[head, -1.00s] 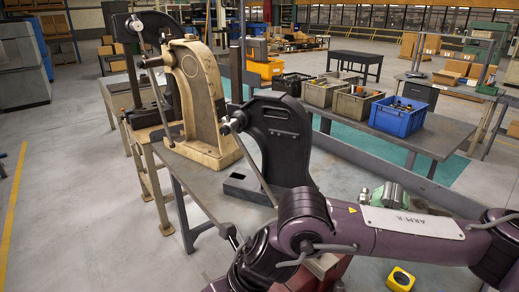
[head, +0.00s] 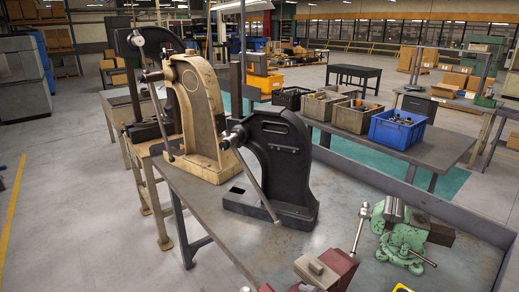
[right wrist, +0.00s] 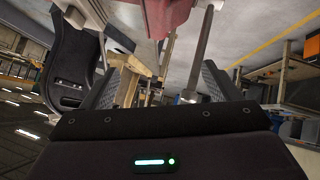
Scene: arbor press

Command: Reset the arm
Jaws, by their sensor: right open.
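The black arbor press (head: 285,160) stands on the grey bench in the middle of the head view. Its silver lever (head: 255,182) slants down from the hub at the left of the frame to a ball end near the base. The press also shows at the left of the right wrist view (right wrist: 70,60). My right gripper (right wrist: 168,88) is open, with its two dark fingers apart. A silver bar (right wrist: 202,50) appears toward its right finger; I cannot tell what it belongs to or whether it lies between the fingers. Neither gripper shows in the head view.
A cream arbor press (head: 207,115) stands behind the black one. A green vise (head: 402,238) is at the right, and a red fixture (head: 338,268) at the front edge. A blue bin (head: 398,130) sits on the bench behind. The bench between press and vise is clear.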

